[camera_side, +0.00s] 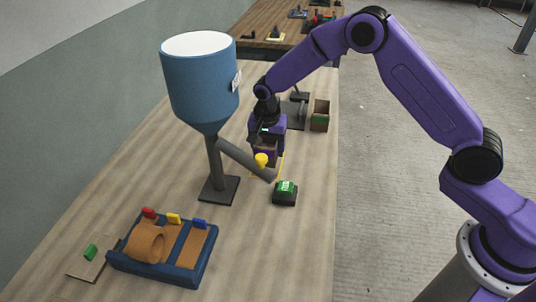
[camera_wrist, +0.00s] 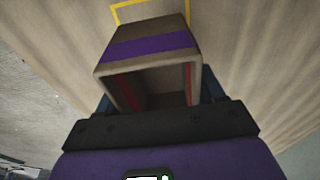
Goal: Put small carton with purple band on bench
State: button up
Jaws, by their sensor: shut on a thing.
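The small carton with the purple band (camera_wrist: 150,45) fills the middle of the wrist view, its open end facing the camera. My gripper (camera_wrist: 158,95) is shut on it, with dark fingers at its left and right sides. In the side view my gripper (camera_side: 266,144) points down behind the hopper's chute, and the carton (camera_side: 264,155) shows only partly below it. I cannot tell whether the carton touches the bench (camera_side: 305,240). A yellow outline (camera_wrist: 120,14) on the bench lies just beyond the carton; part of it shows in the side view (camera_side: 282,166).
A green-banded carton (camera_side: 320,117) stands behind. A green-button box (camera_side: 285,193) and a blue tray (camera_side: 200,262) are nearer. The bench's right front is clear.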

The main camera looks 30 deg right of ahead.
jog(key=shift+f, duration=1.55)
jog(key=shift+f, duration=0.3)
jog(key=shift+s+f, duration=0.15)
jog(key=shift+f, duration=0.25)
jog(key=o, duration=1)
jog(key=shift+o, duration=0.5)
jog(key=shift+d, duration=0.15)
jog(key=shift+r, duration=0.2)
notch_tip(320, 180, up, 13)
jog(key=a, duration=0.1)
jog(key=shift+s+a, duration=0.15)
jog(key=shift+s, duration=0.2)
